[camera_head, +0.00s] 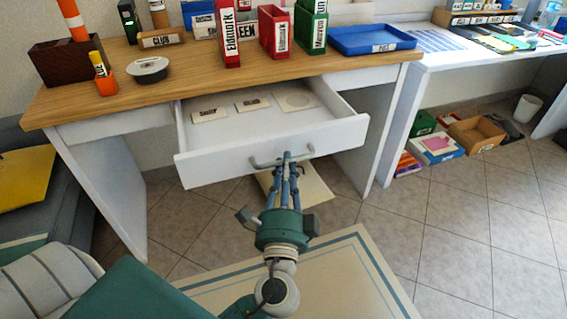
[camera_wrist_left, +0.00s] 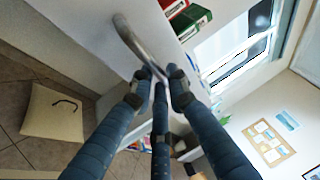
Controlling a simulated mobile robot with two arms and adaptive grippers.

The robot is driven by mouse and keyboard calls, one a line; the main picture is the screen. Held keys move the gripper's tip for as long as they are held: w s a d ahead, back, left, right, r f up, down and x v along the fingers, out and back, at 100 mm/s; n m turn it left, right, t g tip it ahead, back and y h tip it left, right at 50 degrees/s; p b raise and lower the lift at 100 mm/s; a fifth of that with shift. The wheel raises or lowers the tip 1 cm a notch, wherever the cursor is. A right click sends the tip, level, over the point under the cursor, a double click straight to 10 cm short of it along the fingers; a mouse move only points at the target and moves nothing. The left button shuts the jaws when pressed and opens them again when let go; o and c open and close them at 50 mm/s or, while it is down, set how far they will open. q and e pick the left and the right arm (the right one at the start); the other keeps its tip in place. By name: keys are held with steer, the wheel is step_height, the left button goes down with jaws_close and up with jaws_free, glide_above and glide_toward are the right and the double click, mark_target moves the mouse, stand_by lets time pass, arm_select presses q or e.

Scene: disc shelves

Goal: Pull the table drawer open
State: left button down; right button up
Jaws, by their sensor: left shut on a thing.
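The white table drawer (camera_head: 240,160) is pulled out from under the wooden tabletop (camera_head: 190,75), and its inside shows with a few labelled flat cards in it. Its grey bar handle (camera_head: 266,163) is on the front face; it also shows in the left wrist view (camera_wrist_left: 128,38). My right gripper is not in view.
Red and green boxes and a blue tray (camera_head: 370,39) stand on the tabletop. A pale rug (camera_head: 335,265) lies on the tiled floor in front. Boxes, including a cardboard one (camera_head: 476,132), sit on the floor under the white table at right.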

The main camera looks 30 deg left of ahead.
arm_select(q)
steer(key=c, duration=1.7)
jaws_free()
steer(key=shift+o, duration=0.2)
steer(key=v, duration=1.2)
steer(key=shift+f, duration=0.1)
